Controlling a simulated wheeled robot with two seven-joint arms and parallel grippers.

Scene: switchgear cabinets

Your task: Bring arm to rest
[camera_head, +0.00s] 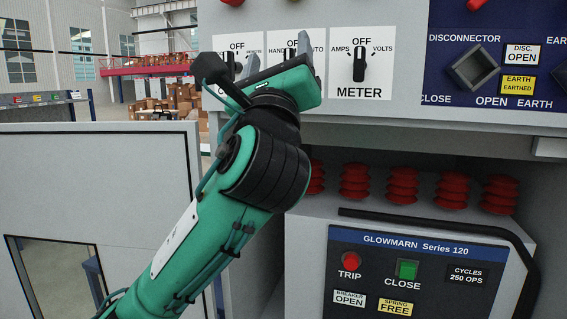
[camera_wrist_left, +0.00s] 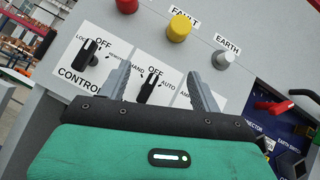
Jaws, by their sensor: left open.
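My left arm rises from the lower left in the head view. Its gripper (camera_head: 278,60) is close to the row of selector switches on the grey panel (camera_head: 310,18). In the left wrist view the two grey fingers (camera_wrist_left: 162,88) are spread apart with nothing gripped between them. The black HAND/OFF/AUTO knob (camera_wrist_left: 149,87) shows between them; whether they reach around it I cannot tell. The CONTROL knob (camera_wrist_left: 88,52) is left of the fingers. The METER knob (camera_head: 360,65) points up at OFF, to the right of the gripper. My right gripper is in neither view.
The Glowmarn breaker (camera_head: 415,265) with TRIP and CLOSE buttons stands below the panel, red insulators (camera_head: 400,186) behind it. An open grey cabinet door (camera_head: 95,190) is at left.

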